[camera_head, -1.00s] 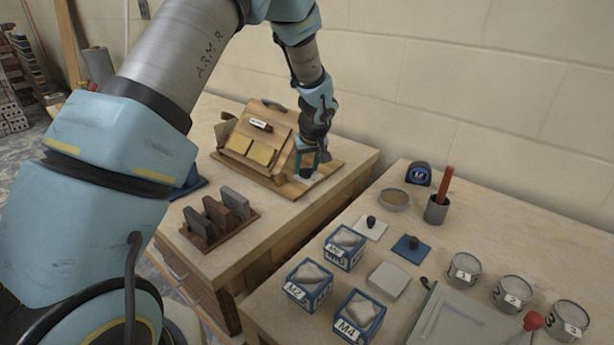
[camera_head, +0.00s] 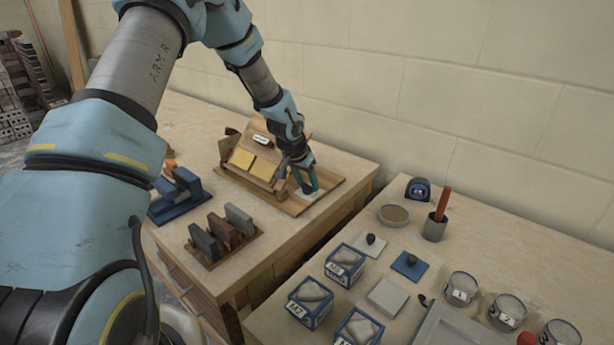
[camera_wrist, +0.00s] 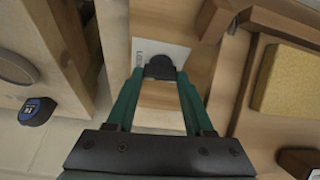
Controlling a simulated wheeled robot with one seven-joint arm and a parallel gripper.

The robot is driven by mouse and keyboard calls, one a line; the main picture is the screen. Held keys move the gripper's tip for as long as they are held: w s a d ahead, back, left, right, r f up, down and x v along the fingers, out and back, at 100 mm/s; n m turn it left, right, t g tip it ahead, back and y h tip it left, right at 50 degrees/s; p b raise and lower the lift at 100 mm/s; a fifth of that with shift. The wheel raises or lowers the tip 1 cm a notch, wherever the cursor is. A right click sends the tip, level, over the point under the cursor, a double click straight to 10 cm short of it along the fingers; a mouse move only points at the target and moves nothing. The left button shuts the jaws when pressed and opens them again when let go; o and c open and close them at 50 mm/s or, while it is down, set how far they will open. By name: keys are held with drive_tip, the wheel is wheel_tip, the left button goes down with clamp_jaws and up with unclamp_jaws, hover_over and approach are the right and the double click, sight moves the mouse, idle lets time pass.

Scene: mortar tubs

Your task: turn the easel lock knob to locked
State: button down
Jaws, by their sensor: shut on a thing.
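The wooden easel (camera_head: 233,167) with yellow cards stands on the left bench near the wall. My gripper (camera_head: 305,187) is at the right side of its base. In the wrist view my gripper (camera_wrist: 160,75) has its green fingers closed on the dark lock knob (camera_wrist: 160,67). The knob sits on a white plate (camera_wrist: 178,54) fixed to the easel's wooden base; the plate also shows in the head view (camera_head: 313,195). Marks on the plate are too small to read, so I cannot tell the knob's setting. In the head view the fingers hide the knob.
On the left bench, sample blocks stand in a brown rack (camera_head: 222,250) and a blue rack (camera_head: 178,205). A gap separates it from the right bench, which holds blue boxes (camera_head: 345,262), tubs (camera_head: 461,288), a tape measure (camera_head: 418,190) and a cup (camera_head: 435,228). The wall is close behind.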

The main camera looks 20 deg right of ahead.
drive_tip(key=shift+m+g+p, duration=0.3)
drive_tip(key=shift+m+p, duration=0.1)
drive_tip(key=shift+m, duration=0.2)
drive_tip(key=shift+c, duration=1.4)
unclamp_jaws()
drive_tip(key=shift+w, duration=0.15)
